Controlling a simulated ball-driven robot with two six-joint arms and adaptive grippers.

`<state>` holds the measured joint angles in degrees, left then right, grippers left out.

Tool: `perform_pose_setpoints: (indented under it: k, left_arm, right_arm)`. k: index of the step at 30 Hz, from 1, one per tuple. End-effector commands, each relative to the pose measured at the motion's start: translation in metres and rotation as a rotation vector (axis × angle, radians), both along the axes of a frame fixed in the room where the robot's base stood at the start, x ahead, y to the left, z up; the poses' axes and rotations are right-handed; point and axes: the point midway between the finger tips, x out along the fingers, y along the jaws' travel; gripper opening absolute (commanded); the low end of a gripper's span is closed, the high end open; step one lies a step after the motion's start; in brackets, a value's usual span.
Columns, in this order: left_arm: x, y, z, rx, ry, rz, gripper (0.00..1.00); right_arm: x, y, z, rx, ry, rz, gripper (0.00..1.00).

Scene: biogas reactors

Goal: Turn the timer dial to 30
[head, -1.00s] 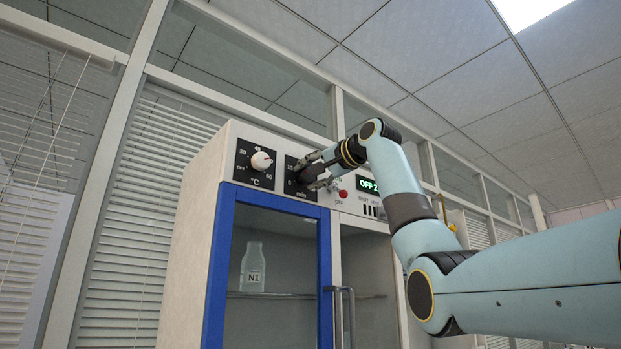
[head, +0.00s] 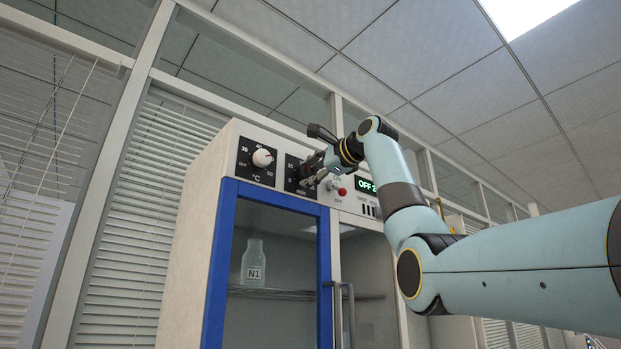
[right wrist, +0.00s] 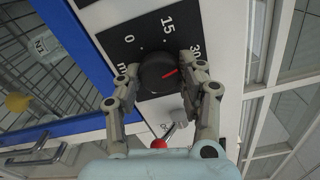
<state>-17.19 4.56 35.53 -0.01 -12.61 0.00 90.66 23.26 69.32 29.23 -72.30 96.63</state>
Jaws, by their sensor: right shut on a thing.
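The timer dial (right wrist: 157,73) is a round black knob on a black plate marked 0, 15 and 30 in the right wrist view. Its red pointer line points right, towards the 30 side; I cannot tell whether it lines up exactly. My right gripper (right wrist: 160,70) is shut on the dial, with a finger on each side of it. In the head view my right gripper (head: 312,165) is at the timer plate (head: 292,170) and hides most of the dial. My left gripper is in neither view.
Left of the timer is a white temperature knob (head: 262,158). A red button (head: 342,191) and a display (head: 366,185) reading OFF sit to its right. Below is a blue-framed glass door (head: 222,255) with a handle (head: 338,310); bottle N1 (head: 253,265) stands inside.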

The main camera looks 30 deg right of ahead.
Motion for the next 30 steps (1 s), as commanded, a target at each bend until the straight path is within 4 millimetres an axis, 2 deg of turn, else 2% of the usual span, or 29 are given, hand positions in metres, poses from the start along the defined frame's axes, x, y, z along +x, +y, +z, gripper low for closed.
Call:
perform_pose_setpoints:
  k: [12, 29, 30]
  left_arm:
    - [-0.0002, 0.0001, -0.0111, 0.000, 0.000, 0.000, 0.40]
    - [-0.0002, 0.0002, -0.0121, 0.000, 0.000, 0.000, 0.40]
    - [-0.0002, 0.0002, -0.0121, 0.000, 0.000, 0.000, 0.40]
  right_arm:
    - [0.0005, 0.0002, -0.0023, 0.202, 0.018, 0.000, 0.07]
    - [0.0010, 0.0004, -0.0031, 0.236, 0.024, 0.000, 0.07]
    - [0.0010, 0.0003, -0.0032, 0.235, 0.024, 0.000, 0.40]
